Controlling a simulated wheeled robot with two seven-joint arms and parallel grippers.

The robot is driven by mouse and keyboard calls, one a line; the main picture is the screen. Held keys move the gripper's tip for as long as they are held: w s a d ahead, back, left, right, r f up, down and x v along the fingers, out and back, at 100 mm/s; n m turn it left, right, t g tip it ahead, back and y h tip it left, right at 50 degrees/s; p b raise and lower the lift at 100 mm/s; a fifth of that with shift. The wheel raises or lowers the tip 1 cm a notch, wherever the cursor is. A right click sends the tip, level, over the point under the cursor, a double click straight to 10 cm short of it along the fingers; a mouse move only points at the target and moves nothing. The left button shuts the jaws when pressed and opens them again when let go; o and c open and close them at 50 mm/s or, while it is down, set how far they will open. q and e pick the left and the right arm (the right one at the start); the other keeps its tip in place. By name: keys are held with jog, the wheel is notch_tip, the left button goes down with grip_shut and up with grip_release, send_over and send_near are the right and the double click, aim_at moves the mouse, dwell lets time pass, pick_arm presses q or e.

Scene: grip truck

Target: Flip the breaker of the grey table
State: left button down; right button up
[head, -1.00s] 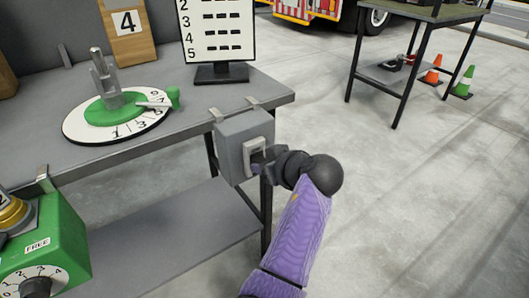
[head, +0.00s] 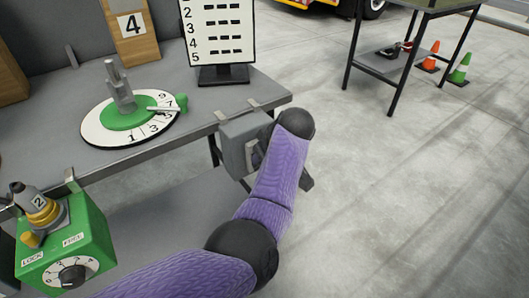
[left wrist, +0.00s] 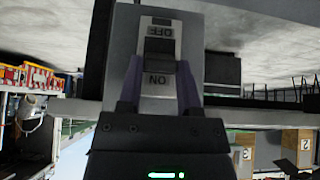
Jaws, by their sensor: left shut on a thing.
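The breaker is a grey box (head: 236,150) clamped to the front edge of the grey table (head: 75,150) at its right end. My left arm reaches across from the lower left, and its forearm covers much of the box's front. In the left wrist view, the breaker's switch plate (left wrist: 158,103) shows OFF and ON labels, with a dark toggle (left wrist: 160,45) by the OFF label. My left gripper (left wrist: 160,75) is shut on the breaker's switch, its purple fingers on both sides of it. My right gripper is not in view.
On the table are a numbered dial (head: 97,121) with a green hub and a number board (head: 218,32). A green box (head: 85,235) with a knob hangs at the left front edge. A second table (head: 425,20) and cones (head: 460,68) stand at the back right; floor between is clear.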

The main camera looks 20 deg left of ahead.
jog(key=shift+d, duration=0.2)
pick_arm(q)
jog(key=shift+c, duration=1.4)
grip_release()
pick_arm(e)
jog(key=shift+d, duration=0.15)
pick_arm(q)
jog(key=p+v, duration=0.6)
jog(key=v, duration=0.3)
jog(key=shift+d+r, duration=0.15)
jog(key=shift+r, duration=0.2)
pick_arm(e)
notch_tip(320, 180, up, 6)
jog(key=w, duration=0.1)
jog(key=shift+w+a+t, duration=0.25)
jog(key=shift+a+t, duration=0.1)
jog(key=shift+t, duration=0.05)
pick_arm(q)
jog(key=shift+s, duration=0.1)
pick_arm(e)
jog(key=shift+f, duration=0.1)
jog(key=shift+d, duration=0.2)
